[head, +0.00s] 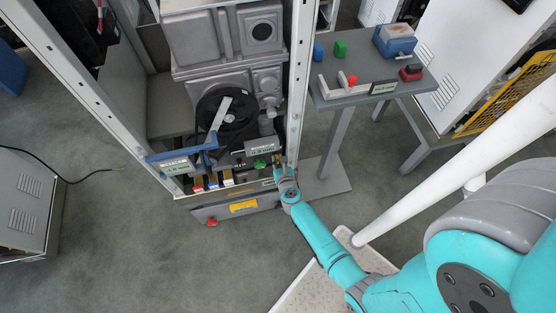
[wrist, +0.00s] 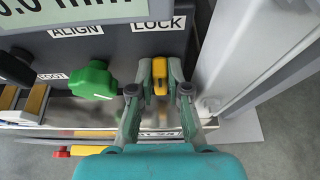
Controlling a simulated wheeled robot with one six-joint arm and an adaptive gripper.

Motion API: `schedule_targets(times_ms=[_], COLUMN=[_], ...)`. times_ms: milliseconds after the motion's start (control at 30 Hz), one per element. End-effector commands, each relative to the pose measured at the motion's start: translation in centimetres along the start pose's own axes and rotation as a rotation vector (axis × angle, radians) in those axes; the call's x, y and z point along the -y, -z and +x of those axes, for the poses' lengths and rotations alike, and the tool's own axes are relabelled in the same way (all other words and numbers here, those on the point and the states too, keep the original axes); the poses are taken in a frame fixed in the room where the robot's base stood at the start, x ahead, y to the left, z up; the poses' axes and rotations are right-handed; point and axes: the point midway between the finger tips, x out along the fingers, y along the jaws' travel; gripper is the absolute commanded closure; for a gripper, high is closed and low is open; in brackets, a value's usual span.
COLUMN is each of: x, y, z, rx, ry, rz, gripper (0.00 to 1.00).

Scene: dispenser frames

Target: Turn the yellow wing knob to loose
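The yellow wing knob (wrist: 160,77) is on the dark panel in the wrist view, just below the white LOCK label (wrist: 158,24). Its wing runs up and down in the picture. My gripper (wrist: 160,74) has one finger on each side of the knob, and the fingertips look closed against it. No label reading "loose" can be made out. In the head view my gripper (head: 279,168) is at the lower right corner of the machine frame, and the knob is too small there to make out.
A green knob (wrist: 93,82) sits just left of my gripper, under the ALIGN label (wrist: 75,32). A black knob (wrist: 17,66) is further left. A pale frame post (wrist: 250,60) stands close on the right. In the head view, a grey side table (head: 345,100) stands right of the frame.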

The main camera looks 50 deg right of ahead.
Motion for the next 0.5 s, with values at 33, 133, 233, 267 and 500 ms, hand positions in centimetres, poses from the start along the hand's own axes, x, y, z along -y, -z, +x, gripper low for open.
schedule_targets(times_ms=[33,133,233,267,500], x=[0.01,0.0,-0.07,-0.11,-0.4], y=[-0.02,-0.03,-0.04,-0.04,-0.07], z=[0.02,0.02,0.03,0.03,0.05], rx=[0.0,0.0,0.0,0.001,0.001], ry=[0.001,0.002,0.007,0.009,0.054], rz=[0.0,-0.003,-0.017,-0.024,-0.136], gripper=[1.0,1.0,1.0,1.0,1.0])
